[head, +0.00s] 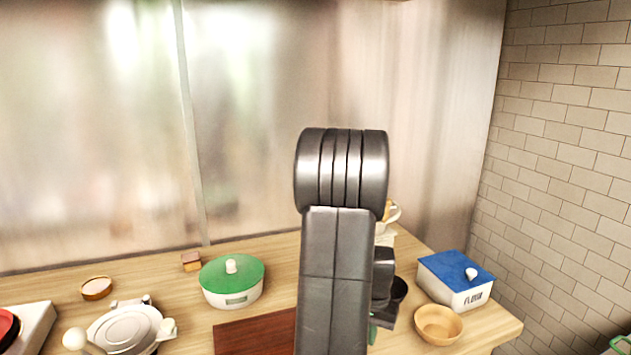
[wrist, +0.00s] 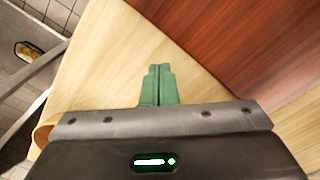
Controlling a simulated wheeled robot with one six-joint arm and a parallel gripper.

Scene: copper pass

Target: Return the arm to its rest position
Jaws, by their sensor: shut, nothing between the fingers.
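My arm (head: 337,260) stands upright in the middle of the head view, its rounded joint at the top and a long grey link below. My gripper shows in the wrist view (wrist: 159,84) with its two green fingers pressed together and nothing between them. It is over the pale wooden counter (wrist: 110,65), beside the edge of a red-brown board (wrist: 250,40). In the head view my arm hides most of the gripper; only a small green part shows low beside the link.
A green-lidded pot (head: 232,282) and the board (head: 255,335) are left of my arm. A wooden bowl (head: 438,325) and a blue-lidded flour box (head: 456,280) stand to the right, near the counter's right end. A metal panel (head: 280,110) and tiled wall (head: 570,130) rise behind.

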